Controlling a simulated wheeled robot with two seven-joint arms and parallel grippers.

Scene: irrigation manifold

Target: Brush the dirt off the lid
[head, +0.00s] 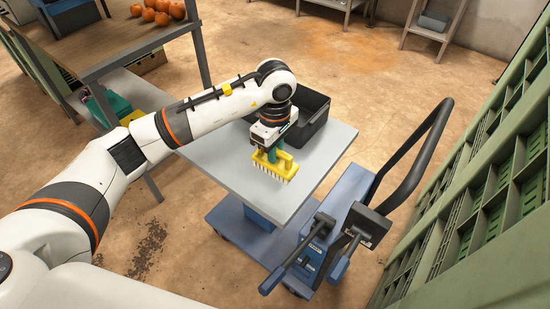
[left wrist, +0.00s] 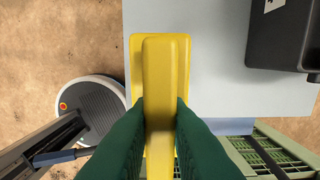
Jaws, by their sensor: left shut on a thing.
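My left gripper (head: 272,150) reaches in over the grey tabletop. Its dark green fingers, seen in the left wrist view (left wrist: 160,120), are shut on a yellow brush (head: 275,168). The brush has a raised handle and pale bristles pointing down toward the tabletop; I cannot tell whether they touch it. From above, the yellow brush back (left wrist: 165,60) lies between the fingers, its near end partly hidden by them. I cannot make out a lid or dirt on one in either view. My right gripper is not in view.
The grey tabletop (head: 225,175) sits on a blue cart with a black handle (head: 437,125). A black open bin (head: 312,118) stands at its back. Green crates (head: 500,160) line the right. A wooden bench (head: 120,42) with pumpkins is at upper left.

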